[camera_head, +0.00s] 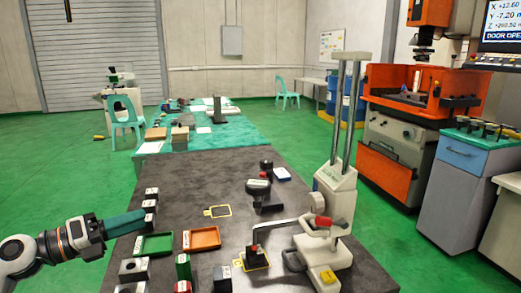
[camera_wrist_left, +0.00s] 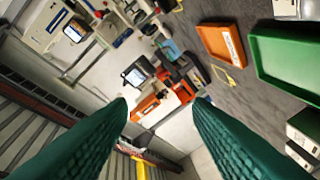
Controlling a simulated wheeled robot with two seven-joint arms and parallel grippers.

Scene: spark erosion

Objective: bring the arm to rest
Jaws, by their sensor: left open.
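My left gripper (camera_head: 128,222) comes in from the left in the head view, at the left edge of the dark table (camera_head: 228,172). Its green fingers are above or beside the table edge, near the green tray. In the left wrist view the two green fingers (camera_wrist_left: 160,108) are spread apart with nothing between them, so the gripper is open and empty. My right gripper does not show in either view.
A green tray (camera_head: 153,245) and an orange tray (camera_head: 202,238) lie close to the left gripper. Small blocks stand along the left edge. A tall white height gauge (camera_head: 335,190) stands on the right. An orange machine (camera_head: 395,130) is beyond.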

